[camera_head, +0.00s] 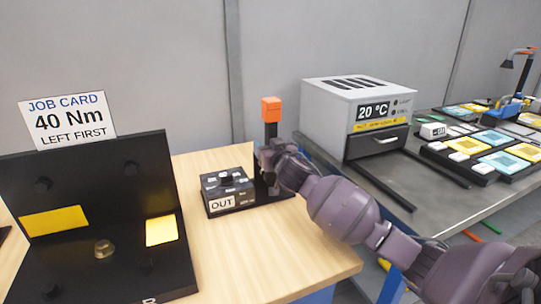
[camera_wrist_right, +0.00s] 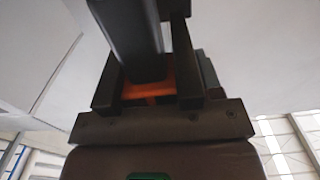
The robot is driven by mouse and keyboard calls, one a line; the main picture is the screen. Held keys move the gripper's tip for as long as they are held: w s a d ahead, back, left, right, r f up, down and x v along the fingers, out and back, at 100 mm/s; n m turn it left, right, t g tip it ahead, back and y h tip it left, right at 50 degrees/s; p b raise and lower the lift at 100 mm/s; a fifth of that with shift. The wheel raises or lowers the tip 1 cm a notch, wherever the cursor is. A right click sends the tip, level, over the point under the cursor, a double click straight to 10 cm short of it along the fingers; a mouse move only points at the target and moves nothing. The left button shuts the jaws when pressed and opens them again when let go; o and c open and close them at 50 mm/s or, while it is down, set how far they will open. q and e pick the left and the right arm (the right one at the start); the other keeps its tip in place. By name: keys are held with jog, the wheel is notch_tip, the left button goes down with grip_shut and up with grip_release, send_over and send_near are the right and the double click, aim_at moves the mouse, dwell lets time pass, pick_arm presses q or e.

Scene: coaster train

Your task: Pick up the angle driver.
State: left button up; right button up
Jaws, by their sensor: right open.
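The angle driver (camera_head: 271,112) appears to be the upright dark tool with an orange block on top, at the back edge of the wooden table. My right gripper (camera_head: 264,158) is at its lower part, reaching in from the right, and hides some of it. In the right wrist view, a dark shaft (camera_wrist_right: 127,38), apparently the driver, runs between the two open fingers of my gripper (camera_wrist_right: 148,78). An orange part (camera_wrist_right: 152,90) also shows between them. I cannot tell whether the fingers touch it. My left gripper is not in view.
A black box labelled OUT (camera_head: 229,193) stands close left of my gripper. A black fixture (camera_head: 95,215) with yellow pads and a job card (camera_head: 68,120) are at the left. A grey oven-like unit (camera_head: 357,112) stands on the grey bench at the right. The wooden table's front right is clear.

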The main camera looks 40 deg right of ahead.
grip_shut()
jog(key=shift+r, duration=0.2)
dwell(0.3)
jog(key=shift+r, duration=0.1)
jog(key=shift+r, duration=0.6)
jog(key=shift+r+p, duration=0.45)
jog(key=shift+r, duration=0.45)
jog(key=p, duration=0.3)
send_near(269, 135)
jog(key=shift+s+d+f, duration=0.1)
jog(key=shift+s+f, duration=0.15)
jog(key=shift+s, duration=0.5)
jog(key=shift+s+d+f, duration=0.1)
jog(key=shift+s+f, duration=0.15)
jog(key=shift+s, duration=0.55)
jog(key=shift+s+d+f, duration=0.1)
jog(key=shift+s+f, duration=0.15)
jog(key=shift+s, duration=0.5)
jog(key=shift+a, duration=0.1)
